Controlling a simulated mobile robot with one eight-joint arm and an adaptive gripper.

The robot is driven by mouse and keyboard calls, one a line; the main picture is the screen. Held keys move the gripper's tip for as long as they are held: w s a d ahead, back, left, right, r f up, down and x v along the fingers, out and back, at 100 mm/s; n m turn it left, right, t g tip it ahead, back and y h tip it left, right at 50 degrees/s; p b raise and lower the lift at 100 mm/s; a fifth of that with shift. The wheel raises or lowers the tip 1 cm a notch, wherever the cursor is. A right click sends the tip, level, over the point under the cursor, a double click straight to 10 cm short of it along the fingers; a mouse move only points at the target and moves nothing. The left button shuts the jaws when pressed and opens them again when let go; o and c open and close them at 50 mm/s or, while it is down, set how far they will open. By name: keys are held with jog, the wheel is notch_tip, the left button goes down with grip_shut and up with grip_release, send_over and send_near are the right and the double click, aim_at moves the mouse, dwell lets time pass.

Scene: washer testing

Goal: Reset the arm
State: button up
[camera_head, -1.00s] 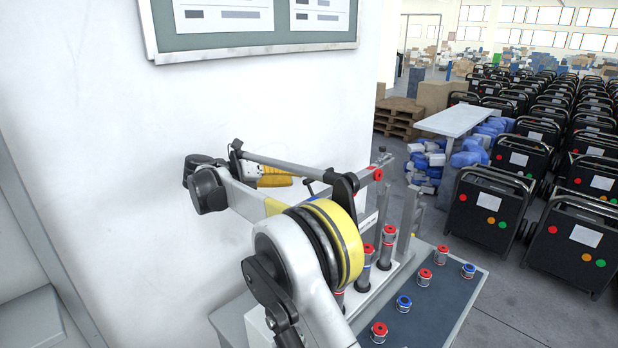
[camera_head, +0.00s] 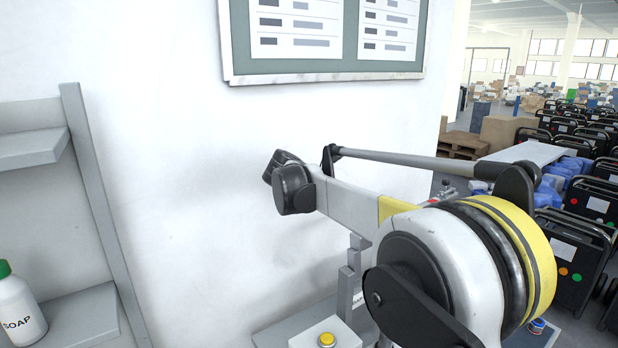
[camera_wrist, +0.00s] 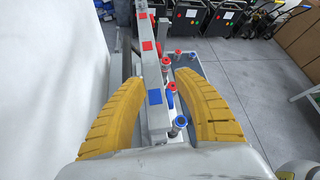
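My gripper (camera_wrist: 158,76) shows in the wrist view as two curved yellow fingers, spread apart with nothing held between them. It is open. A grey beam (camera_wrist: 150,68) with red and blue squares shows between and beyond the fingers; I see no contact. In the head view my folded arm (camera_head: 450,255) spans the middle and right, in front of the white wall. The gripper itself cannot be made out there. My arm hides most of the test bench (camera_head: 318,328) at the bottom.
A shelf (camera_head: 70,325) with a soap bottle (camera_head: 18,310) stands at the left. A framed board (camera_head: 325,75) hangs on the wall. Red and blue fittings (camera_wrist: 180,122) stand on the bench below the gripper. Black machines (camera_head: 565,250) and a white table (camera_head: 530,152) are at the right.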

jog(key=s+d+f+m+y+b, duration=0.25)
jog(key=s+m, duration=0.35)
jog(key=s, duration=0.4)
jog(key=s+d+f+m+y+b, duration=0.1)
jog(key=s+d+f+m+y, duration=0.4)
jog(key=s, duration=0.4)
jog(key=s+a+f+m+t+y+b, duration=0.1)
jog(key=s+a+f+m+b, duration=0.1)
jog(key=s+f+m, duration=0.4)
jog(key=s+a+f+m+t+y+b, duration=0.1)
jog(key=s+a+f+m+t+y, duration=0.1)
jog(key=s+f+m, duration=0.4)
jog(key=s+m, duration=0.2)
jog(key=s, duration=0.3)
jog(key=shift+s+a+m+b, duration=0.2)
jog(key=shift+s+m+b, duration=0.1)
jog(key=shift+m+b, duration=0.1)
